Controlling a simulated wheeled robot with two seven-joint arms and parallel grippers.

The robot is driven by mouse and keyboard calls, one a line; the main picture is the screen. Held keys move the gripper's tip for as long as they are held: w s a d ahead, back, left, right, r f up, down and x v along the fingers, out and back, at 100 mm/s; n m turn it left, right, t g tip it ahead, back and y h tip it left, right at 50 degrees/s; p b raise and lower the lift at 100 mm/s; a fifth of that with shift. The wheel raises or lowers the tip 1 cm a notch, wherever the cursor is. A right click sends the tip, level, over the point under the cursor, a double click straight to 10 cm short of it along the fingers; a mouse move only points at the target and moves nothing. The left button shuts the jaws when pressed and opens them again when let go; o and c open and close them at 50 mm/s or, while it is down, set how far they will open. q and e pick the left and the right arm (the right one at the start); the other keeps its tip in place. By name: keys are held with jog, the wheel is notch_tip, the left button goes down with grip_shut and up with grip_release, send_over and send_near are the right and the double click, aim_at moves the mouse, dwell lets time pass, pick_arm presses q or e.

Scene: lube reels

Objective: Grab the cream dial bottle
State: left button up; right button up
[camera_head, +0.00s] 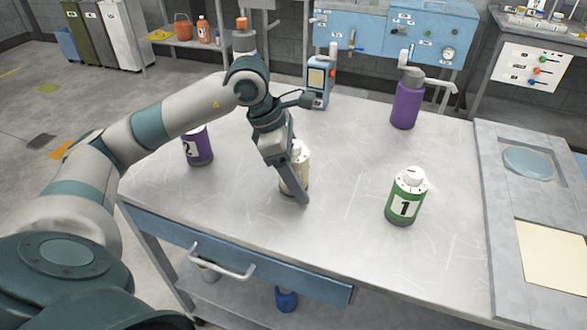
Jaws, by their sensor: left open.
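The cream dial bottle (302,176) stands upright on the metal table (345,210), near the middle of the view. My left gripper (298,182) reaches down over it from the back left and is open. One finger passes in front of the bottle and hides part of its body and top. The other finger is hard to make out. I cannot tell whether a finger touches the bottle. My right gripper is not in view.
A green bottle marked 1 (406,197) stands to the right. A purple bottle (203,149) stands at the left, partly behind my arm. The table's front middle is clear.

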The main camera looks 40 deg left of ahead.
aim_at(298, 155)
pick_arm(q)
jog(key=shift+c, duration=0.3)
jog(key=c, duration=1.3)
jog(key=shift+r, duration=0.75)
jog(key=r, duration=0.3)
jog(key=shift+s+d+b, duration=0.25)
jog(key=shift+d+b, duration=0.05)
jog(key=shift+b, duration=0.1)
jog(key=shift+s+d+r, duration=1.1)
jog(key=shift+s+d, duration=0.05)
jog(key=shift+s, duration=0.25)
jog(key=shift+s+d+r, duration=1.05)
jog(key=shift+s+d, duration=0.15)
jog(key=shift+s, duration=0.2)
jog(key=shift+s+d+r, duration=1.1)
jog(key=shift+s+d, duration=0.05)
jog(key=shift+s, duration=0.25)
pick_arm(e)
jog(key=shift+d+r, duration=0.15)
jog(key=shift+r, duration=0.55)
